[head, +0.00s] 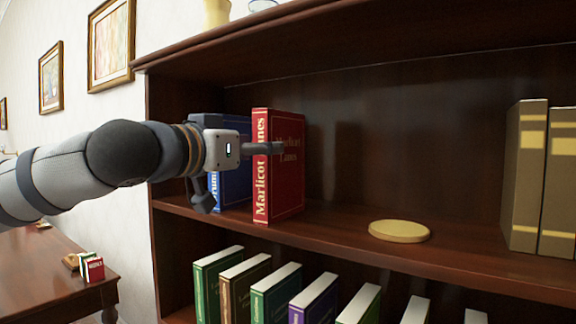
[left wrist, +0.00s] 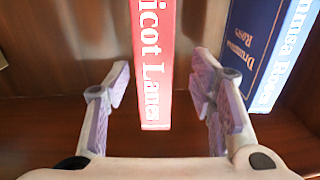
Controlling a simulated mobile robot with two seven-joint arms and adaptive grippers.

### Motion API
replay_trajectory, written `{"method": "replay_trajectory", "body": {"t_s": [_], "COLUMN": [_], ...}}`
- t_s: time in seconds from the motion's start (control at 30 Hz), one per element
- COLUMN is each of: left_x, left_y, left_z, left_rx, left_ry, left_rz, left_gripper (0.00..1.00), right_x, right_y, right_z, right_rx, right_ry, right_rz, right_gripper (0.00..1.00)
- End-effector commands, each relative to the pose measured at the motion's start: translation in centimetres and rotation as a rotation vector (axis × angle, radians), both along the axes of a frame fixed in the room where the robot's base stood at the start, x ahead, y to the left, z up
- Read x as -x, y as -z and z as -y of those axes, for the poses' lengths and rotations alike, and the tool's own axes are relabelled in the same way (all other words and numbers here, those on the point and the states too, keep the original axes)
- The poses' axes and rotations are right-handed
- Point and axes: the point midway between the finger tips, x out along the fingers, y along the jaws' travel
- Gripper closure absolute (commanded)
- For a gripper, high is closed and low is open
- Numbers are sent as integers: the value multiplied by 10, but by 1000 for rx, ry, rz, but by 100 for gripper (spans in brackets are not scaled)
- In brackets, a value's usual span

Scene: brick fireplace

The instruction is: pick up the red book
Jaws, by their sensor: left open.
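The red book (head: 285,170), titled "Marlicot Lanes", stands upright on the shelf, its spine facing out. My left gripper (head: 238,172) is open at the spine, one finger across the red book's front and the other low on the left, by the blue book. In the left wrist view the red spine (left wrist: 152,60) runs between the two open fingers (left wrist: 160,88), with a visible gap on each side. I cannot tell how deep the fingers reach. The right gripper is not in view.
A blue book (head: 232,180) stands just left of the red book, partly behind my gripper; its cover shows in the left wrist view (left wrist: 252,45). A round yellow disc (head: 399,231) lies to the right, with bare shelf between. Brown volumes (head: 522,180) stand far right.

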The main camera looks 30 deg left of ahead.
Motion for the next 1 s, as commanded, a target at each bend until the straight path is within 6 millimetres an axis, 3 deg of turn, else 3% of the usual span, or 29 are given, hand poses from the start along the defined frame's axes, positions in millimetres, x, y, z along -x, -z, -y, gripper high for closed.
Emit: {"method": "replay_trajectory", "body": {"t_s": [0.27, 0.4, 0.67, 0.7, 0.9, 1.0], "left_x": [-45, -74, -77, -76, -76, -76], "left_y": [4, 15, 4, 4, 4, 4], "left_z": [2, 3, 4, 4, 4, 4], "left_rx": [-7, -1, 1, 0, 0, 0], "left_ry": [-2, -1, 1, 1, 1, 1], "left_rz": [-4, -17, -1, 0, -1, -1], "left_gripper": [50, 50, 50, 52, 98, 100], "right_x": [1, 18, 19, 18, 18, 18], "right_y": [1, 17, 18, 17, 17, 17], "right_z": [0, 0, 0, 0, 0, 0], "right_rx": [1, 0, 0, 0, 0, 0], "right_ry": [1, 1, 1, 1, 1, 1], "right_rz": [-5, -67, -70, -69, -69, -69], "right_gripper": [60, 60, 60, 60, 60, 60]}}
